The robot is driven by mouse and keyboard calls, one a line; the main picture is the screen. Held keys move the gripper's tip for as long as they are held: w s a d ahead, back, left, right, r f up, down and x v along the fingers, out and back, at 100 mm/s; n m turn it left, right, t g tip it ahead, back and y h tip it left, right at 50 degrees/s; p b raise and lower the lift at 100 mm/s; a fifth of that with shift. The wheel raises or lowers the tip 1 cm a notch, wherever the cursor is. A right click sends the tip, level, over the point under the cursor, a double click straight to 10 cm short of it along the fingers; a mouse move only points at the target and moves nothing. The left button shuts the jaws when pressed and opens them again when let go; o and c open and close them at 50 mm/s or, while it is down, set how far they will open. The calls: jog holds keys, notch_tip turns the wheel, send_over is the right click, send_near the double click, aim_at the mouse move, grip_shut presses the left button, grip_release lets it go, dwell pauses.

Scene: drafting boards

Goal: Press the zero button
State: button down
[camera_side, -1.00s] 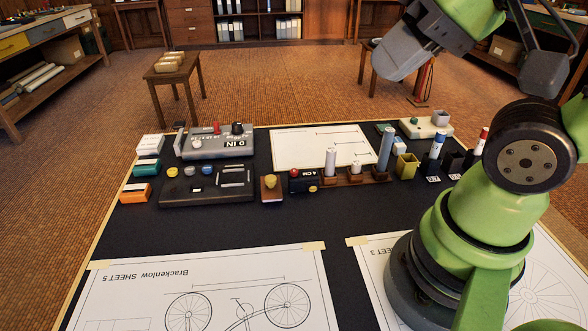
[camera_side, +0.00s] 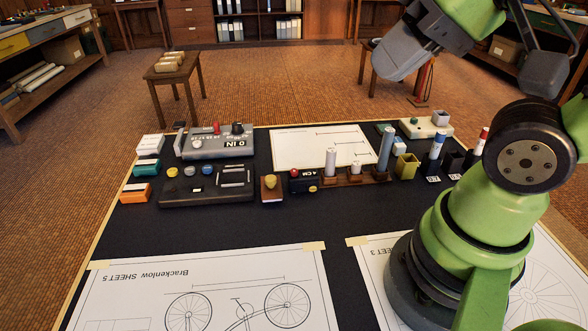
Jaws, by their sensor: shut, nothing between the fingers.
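A small black box (camera_side: 304,187) with a red round button (camera_side: 294,173), a yellow button (camera_side: 313,188) and a white marking stands near the middle of the board. A grey console (camera_side: 217,147) at the back left has a red lever, a black knob and a small panel with a marking. I cannot read which button is marked zero. My gripper (camera_side: 388,70) is high at the top right, well above and apart from the board, shut and empty.
A wooden rack (camera_side: 357,179) with upright cylinders stands right of the black box. A brown block with a yellow knob (camera_side: 270,187) is left of it. Taped drawings (camera_side: 205,290) cover the front.

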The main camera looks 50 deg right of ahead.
dwell(0.8)
jog(key=n+t+y, duration=0.1)
jog(key=n, duration=3.4)
send_over(294, 172)
notch_tip(294, 172, down, 16)
jog(key=shift+w+d+r, duration=0.2)
jog(key=shift+w+d, duration=0.05)
jog(key=shift+d, duration=0.15)
jog(key=shift+s+f, duration=0.1)
jog(key=shift+f, duration=4.3)
jog(key=shift+f, duration=0.1)
